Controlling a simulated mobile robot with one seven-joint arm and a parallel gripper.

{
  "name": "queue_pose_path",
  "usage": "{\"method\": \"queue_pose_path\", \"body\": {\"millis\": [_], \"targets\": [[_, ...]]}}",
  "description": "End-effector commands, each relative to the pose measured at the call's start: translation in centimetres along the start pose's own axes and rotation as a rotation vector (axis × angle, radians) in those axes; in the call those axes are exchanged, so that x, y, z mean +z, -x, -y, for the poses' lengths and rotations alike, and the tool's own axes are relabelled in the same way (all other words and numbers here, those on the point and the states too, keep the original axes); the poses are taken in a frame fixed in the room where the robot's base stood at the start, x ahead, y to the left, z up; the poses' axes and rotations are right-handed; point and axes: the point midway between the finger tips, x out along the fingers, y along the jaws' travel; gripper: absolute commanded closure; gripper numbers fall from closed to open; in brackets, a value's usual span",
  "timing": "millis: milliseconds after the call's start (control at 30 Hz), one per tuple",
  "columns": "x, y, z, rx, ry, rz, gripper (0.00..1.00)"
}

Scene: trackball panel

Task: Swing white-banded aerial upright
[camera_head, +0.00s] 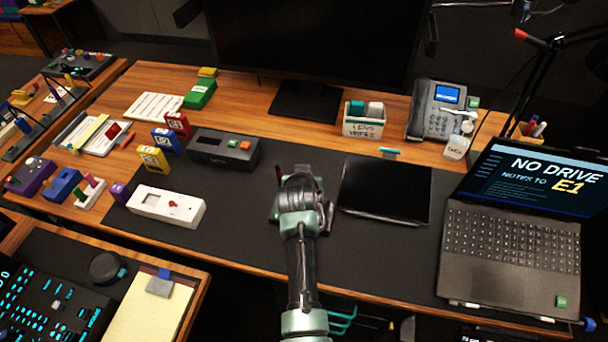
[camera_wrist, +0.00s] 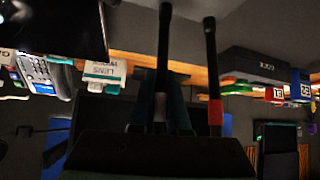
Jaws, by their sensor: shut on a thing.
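In the wrist view, which is upside down, the white-banded aerial (camera_wrist: 164,45) is a thin black rod with a pale band low in the picture. My gripper (camera_wrist: 160,108) is shut on it, one finger on each side near the band. The red-banded aerial (camera_wrist: 213,75) stands beside it to the right, apart from my fingers. A dark body (camera_wrist: 160,160) fills the bottom of that view. In the head view my gripper (camera_head: 302,182) is over the dark desk mat and hides most of what it holds. The aerial's exact tilt cannot be told.
A black tablet (camera_head: 385,190) lies close right of my gripper, with an open laptop (camera_head: 510,235) further right. A dark box with buttons (camera_head: 222,150) and a white device (camera_head: 166,206) are to the left. The monitor stand (camera_head: 303,103) and lens-wipes box (camera_head: 363,122) stand behind.

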Motion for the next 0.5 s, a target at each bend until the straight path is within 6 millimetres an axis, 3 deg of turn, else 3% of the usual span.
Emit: {"method": "queue_pose_path", "body": {"millis": [267, 300, 433, 500], "targets": [[-0.06, 0.01, 0.00, 0.000, 0.000, -0.002, 1.00], [-0.06, 0.01, 0.00, 0.000, 0.000, -0.002, 0.81], [-0.05, 0.01, 0.00, 0.000, 0.000, -0.002, 0.57], [-0.04, 0.01, -0.01, 0.000, 0.000, -0.002, 0.56]]}}
